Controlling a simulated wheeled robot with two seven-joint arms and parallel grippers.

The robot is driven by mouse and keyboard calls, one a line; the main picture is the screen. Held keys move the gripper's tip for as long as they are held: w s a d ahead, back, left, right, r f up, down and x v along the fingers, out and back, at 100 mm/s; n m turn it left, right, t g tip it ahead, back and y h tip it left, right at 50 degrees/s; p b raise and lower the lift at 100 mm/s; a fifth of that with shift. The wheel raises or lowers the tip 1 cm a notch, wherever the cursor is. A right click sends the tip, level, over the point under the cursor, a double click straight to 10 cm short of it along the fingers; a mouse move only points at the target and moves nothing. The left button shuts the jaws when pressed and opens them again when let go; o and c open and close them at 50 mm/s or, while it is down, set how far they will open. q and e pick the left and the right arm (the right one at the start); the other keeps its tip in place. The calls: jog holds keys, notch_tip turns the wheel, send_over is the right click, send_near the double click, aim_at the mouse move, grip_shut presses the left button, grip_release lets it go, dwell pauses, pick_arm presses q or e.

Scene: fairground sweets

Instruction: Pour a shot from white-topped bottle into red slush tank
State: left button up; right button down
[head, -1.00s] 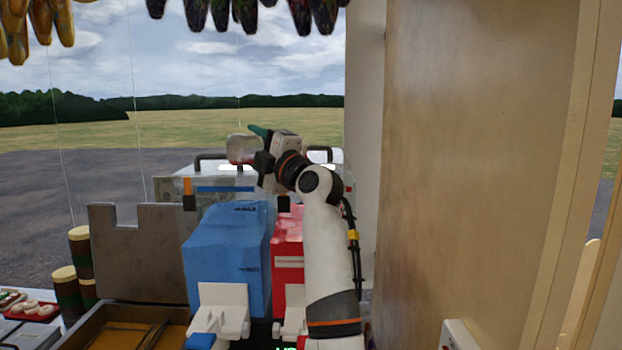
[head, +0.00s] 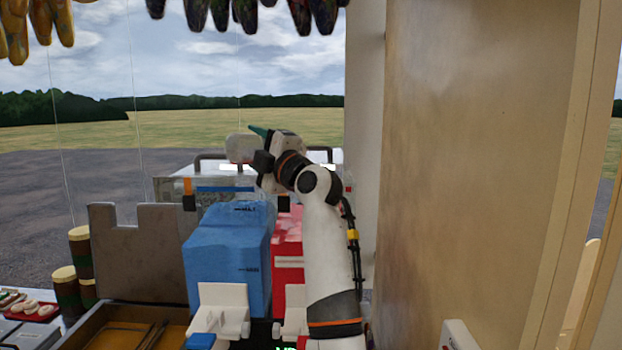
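The red slush tank (head: 288,248) stands right of the blue tank (head: 228,262), partly hidden by my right arm. My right gripper (head: 252,152) is raised above the tanks and reaches to the left. A pale, whitish piece (head: 241,148) is at its end, up in the air, and looks like part of the held white-topped bottle. A green tip (head: 258,131) sticks up beside it; I cannot tell what it belongs to. The fingers' grip is mostly hidden behind the wrist. My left gripper is not in view.
A metal case with dark handles (head: 211,157) stands behind the tanks. A tan wall panel (head: 470,170) closes off the right side. White dispenser fronts (head: 222,308) stick out below.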

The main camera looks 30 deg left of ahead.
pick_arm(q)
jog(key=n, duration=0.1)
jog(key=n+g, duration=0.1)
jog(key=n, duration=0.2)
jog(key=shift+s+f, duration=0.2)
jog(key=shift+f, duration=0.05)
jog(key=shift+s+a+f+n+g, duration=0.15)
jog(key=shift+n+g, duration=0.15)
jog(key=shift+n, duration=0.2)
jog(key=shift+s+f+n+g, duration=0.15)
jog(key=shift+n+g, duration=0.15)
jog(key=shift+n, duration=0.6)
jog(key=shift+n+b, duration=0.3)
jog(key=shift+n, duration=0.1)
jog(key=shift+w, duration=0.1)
